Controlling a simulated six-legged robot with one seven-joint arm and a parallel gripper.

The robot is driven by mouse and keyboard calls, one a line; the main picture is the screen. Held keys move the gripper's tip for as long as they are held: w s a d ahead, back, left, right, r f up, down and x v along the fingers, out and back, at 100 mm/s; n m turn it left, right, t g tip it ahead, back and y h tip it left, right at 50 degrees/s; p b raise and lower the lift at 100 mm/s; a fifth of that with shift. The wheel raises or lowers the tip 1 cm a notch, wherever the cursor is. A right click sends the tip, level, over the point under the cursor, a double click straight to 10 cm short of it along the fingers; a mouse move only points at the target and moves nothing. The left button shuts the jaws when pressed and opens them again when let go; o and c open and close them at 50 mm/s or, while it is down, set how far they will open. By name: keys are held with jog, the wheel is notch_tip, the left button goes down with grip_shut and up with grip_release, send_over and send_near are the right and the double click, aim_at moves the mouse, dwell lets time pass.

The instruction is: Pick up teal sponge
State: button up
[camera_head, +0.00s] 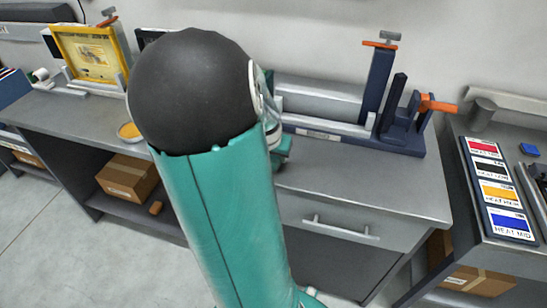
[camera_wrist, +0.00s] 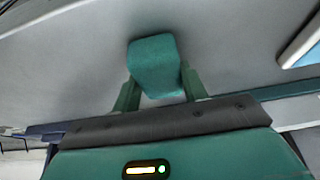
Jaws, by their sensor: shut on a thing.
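The teal sponge (camera_wrist: 155,66) is a small rounded block in the upper middle of the wrist view. My gripper (camera_wrist: 160,88) has its two green fingers on either side of the sponge's lower part, and it is shut on it. A grey surface shows behind the sponge; I cannot tell whether the sponge touches it. In the head view my teal and black arm stands in front of the bench, and the sponge and gripper are hidden behind it.
A grey bench (camera_head: 365,188) with a drawer runs across the head view. A dark blue clamp device (camera_head: 405,138) stands on its right part. A yellow frame (camera_head: 90,55) and a yellow-topped round dish (camera_head: 129,132) are at left. Colour cards (camera_head: 492,167) lie on the right bench.

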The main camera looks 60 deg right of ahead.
jog(key=shift+r, duration=0.15)
jog(key=shift+w+r, duration=0.1)
jog(key=shift+r, duration=0.55)
jog(key=w+a+r, duration=0.9)
jog(key=a+r, duration=0.1)
jog(key=r, duration=0.1)
jog(key=shift+w+r, duration=0.2)
jog(key=shift+w, duration=0.1)
jog(key=o, duration=0.3)
jog(key=shift+c, duration=1)
